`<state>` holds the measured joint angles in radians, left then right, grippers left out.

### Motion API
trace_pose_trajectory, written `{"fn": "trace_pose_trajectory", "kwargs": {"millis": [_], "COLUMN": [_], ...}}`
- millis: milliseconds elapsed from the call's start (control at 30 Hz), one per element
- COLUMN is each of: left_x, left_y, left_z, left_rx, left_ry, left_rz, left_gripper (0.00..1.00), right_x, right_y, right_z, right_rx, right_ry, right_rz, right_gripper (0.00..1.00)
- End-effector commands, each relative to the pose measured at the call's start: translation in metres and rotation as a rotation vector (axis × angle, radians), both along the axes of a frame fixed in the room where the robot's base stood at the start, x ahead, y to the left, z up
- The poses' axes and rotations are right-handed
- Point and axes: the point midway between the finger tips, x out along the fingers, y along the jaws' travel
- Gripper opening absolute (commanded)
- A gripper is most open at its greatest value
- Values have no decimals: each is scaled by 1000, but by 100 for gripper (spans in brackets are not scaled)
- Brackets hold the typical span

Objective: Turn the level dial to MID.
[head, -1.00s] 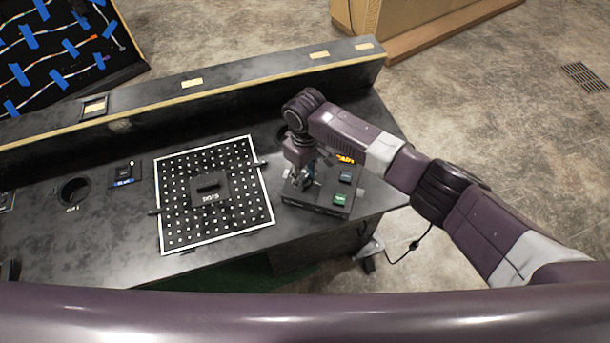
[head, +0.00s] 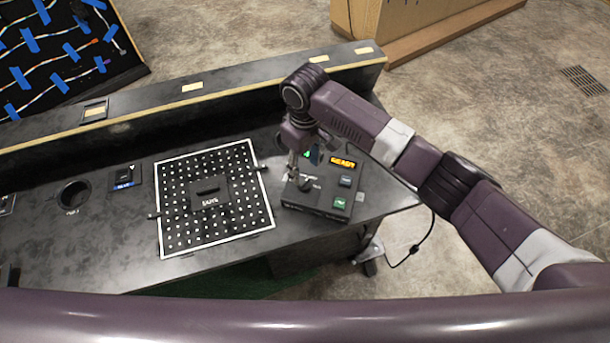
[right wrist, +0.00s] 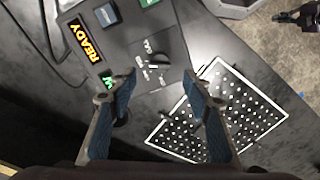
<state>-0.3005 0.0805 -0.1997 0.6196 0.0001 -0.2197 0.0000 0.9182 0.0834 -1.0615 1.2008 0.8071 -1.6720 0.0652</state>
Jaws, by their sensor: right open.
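The level dial (head: 305,184) is a dark round knob on the small black console box (head: 322,207). In the right wrist view the dial (right wrist: 160,61) has a white pointer mark toward small white labels, which are too small to read surely. My right gripper (head: 300,171) hangs above the dial, apart from it. In the right wrist view its two blue-padded fingers (right wrist: 160,82) are spread, with nothing between them and the dial just beyond their tips. My left gripper is not in view.
The console shows an amber READY display (head: 343,162), a blue-grey button (head: 345,181) and a green button (head: 339,203). Left of it lies a white-bordered LED board (head: 240,215) with a black block (head: 209,193) on it. A raised ledge (head: 225,90) runs behind.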

Motion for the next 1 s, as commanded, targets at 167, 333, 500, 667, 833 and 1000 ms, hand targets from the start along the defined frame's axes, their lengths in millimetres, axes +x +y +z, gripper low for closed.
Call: {"fn": "trace_pose_trajectory", "kwargs": {"millis": [167, 333, 500, 667, 833, 1000], "left_x": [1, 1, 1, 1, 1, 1], "left_y": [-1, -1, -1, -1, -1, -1], "left_z": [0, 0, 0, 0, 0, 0], "left_rx": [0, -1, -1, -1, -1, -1], "left_ry": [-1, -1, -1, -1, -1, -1], "left_rz": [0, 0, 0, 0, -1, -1], "left_gripper": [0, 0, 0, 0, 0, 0], "right_x": [1, 0, 0, 0, 0, -7], "right_y": [0, 0, 0, 0, 0, 4], "right_z": [32, 47, 49, 49, 49, 43], "right_rx": [1, 1, 0, -1, -1, 16], "right_ry": [-2, 1, 1, 1, 1, 4], "right_rz": [1, 0, 0, 0, 0, 5], "right_gripper": [45, 45, 45, 45, 45, 45]}}
